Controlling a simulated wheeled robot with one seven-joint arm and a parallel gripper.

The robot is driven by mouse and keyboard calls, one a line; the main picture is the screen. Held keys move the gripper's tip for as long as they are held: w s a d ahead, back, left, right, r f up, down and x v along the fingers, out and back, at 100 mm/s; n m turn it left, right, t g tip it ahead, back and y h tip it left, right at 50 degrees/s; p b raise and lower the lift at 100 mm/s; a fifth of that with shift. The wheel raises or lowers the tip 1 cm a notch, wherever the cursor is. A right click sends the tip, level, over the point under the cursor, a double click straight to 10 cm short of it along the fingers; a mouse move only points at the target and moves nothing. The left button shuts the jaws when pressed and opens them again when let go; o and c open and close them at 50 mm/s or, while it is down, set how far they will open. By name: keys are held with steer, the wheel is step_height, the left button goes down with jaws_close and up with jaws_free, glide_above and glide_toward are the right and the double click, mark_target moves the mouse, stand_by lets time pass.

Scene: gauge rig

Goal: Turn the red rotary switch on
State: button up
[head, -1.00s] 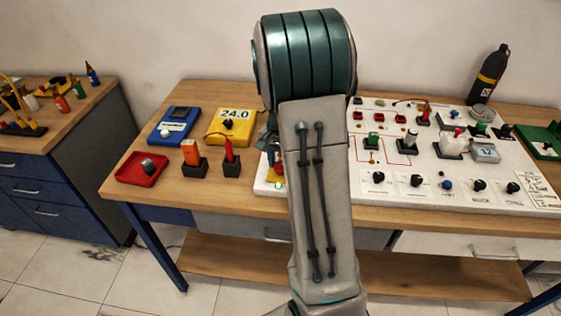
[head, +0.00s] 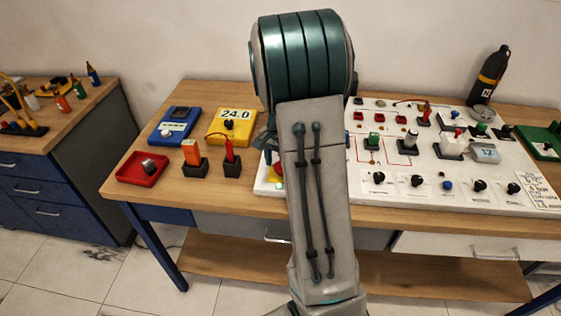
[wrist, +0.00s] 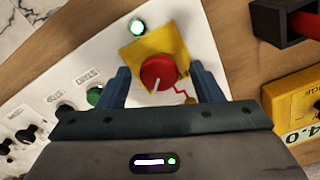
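The red rotary switch (wrist: 158,72) is a round red knob with a pale pointer line, on a yellow plate (wrist: 172,38) on the white panel. In the wrist view the line points toward the lower edge, slightly left. My gripper (wrist: 160,69) is open, with one blue finger on each side of the knob. I cannot tell whether the fingers touch it.
A lit green lamp (wrist: 137,27) sits beside the yellow plate. A green button (wrist: 96,96) and black knobs (wrist: 27,134) are to the left in the wrist view.

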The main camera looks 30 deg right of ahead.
step_height(320, 180, up, 14)
stand_by(0.6)
steer(key=shift+f, duration=0.1)
stand_by(0.4)
steer(key=s+a+f+n+t, duration=0.1)
steer(key=s+a+n, duration=0.4)
steer(key=s, duration=0.5)
steer(key=s+a+n+t, duration=0.2)
steer(key=s+a+n, duration=0.4)
steer(key=s+a, duration=0.3)
steer(key=shift+s+f, duration=0.4)
